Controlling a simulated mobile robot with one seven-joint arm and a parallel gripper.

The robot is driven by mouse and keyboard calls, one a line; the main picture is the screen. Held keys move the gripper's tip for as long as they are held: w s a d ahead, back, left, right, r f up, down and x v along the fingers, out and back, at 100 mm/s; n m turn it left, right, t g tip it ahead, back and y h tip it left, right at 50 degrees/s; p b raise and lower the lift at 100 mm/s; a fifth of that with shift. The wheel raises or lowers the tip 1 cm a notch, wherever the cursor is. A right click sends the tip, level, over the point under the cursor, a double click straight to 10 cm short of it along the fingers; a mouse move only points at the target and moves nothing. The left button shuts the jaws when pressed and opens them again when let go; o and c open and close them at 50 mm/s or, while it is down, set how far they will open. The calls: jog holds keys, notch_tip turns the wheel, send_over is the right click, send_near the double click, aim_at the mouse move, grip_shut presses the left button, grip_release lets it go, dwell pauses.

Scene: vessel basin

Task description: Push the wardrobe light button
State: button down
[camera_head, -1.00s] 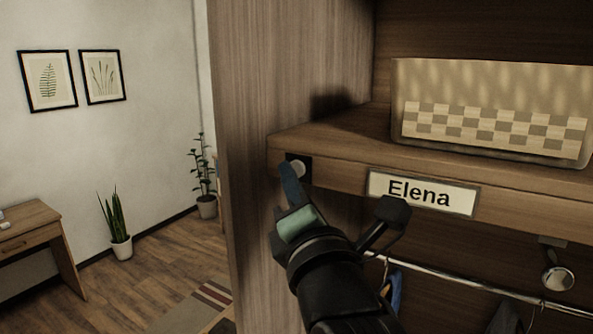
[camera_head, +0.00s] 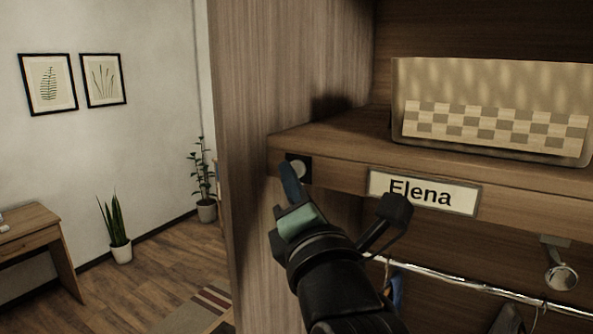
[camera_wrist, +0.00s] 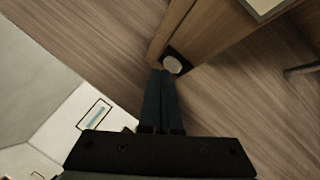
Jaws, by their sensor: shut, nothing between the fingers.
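The light button is a round, pale disc (camera_head: 299,169) on a dark square plate at the left end of the wardrobe's shelf edge (camera_head: 335,172). It also shows in the wrist view (camera_wrist: 172,65), just beyond my fingertips. My gripper (camera_head: 289,170) is shut and empty, with its fingers side by side and pointing at the button. In the head view the fingertips overlap the left part of the dark plate. In the wrist view the fingertips (camera_wrist: 161,72) end just below and left of the disc. I cannot tell whether they touch the plate.
A nameplate reading "Elena" (camera_head: 423,193) is on the shelf edge right of the button. A checked box (camera_head: 490,105) stands on the shelf. A hanging rail (camera_head: 480,287) runs below, with a round metal fitting (camera_head: 560,277). The wardrobe's side panel (camera_head: 245,130) is at the left.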

jog(key=shift+s+a, duration=0.35)
jog(key=shift+s, duration=0.15)
jog(key=s+a, duration=0.2)
jog(key=s, duration=0.1)
jog(key=s+a+b, duration=0.1)
jog(key=shift+s+a, duration=0.25)
jog(key=shift+s, duration=0.15)
jog(key=s+r+m+t+h+b, duration=0.2)
jog(key=s+r+m+t, duration=0.5)
jog(key=m, duration=1.9)
jog(key=shift+s+d+r+h, duration=0.45)
jog(key=shift+s+r, duration=1.85)
jog(key=shift+r, duration=0.4)
